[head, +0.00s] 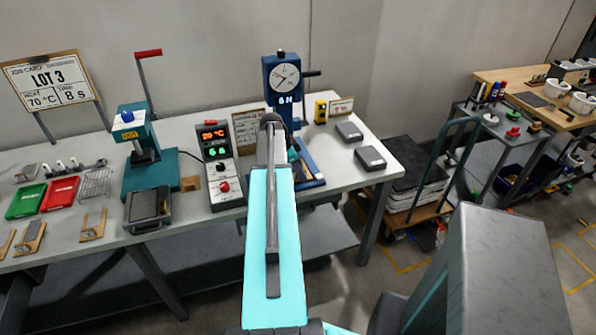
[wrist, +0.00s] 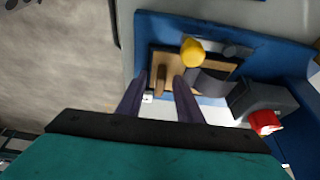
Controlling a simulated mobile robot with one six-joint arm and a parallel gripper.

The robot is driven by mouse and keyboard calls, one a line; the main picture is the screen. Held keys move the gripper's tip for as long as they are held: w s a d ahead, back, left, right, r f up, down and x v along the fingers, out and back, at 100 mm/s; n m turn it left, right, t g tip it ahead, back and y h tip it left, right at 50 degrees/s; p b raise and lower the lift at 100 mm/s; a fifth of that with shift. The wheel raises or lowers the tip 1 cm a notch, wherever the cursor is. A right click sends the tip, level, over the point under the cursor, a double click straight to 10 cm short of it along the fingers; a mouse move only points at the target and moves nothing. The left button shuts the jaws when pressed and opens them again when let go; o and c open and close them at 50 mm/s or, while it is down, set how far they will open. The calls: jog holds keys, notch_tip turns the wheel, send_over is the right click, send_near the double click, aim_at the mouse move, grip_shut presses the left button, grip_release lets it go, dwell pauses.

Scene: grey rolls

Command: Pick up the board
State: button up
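In the wrist view a small tan wooden board (wrist: 169,62) lies on the blue base of the test stand (wrist: 146,28), with a brown raised piece (wrist: 160,82) on it and a grey strip (wrist: 211,82) across its right side. My gripper (wrist: 162,78) is open, its two dark fingers reaching over the board, one on either side of the brown raised piece. I cannot tell whether they touch it. In the head view my arm hides the gripper and most of this board. The blue stand (head: 287,80) with its dial shows behind my arm.
In the head view a control box (head: 219,170) and teal press (head: 150,165) stand left. Other small boards (head: 93,226) lie at the far left. Dark grey blocks (head: 370,158) sit right.

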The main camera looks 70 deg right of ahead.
dwell(0.3)
grip_shut()
jog(key=shift+r, duration=0.1)
notch_tip(320, 180, up, 10)
jog(key=b, duration=0.3)
dwell(0.7)
dwell(0.5)
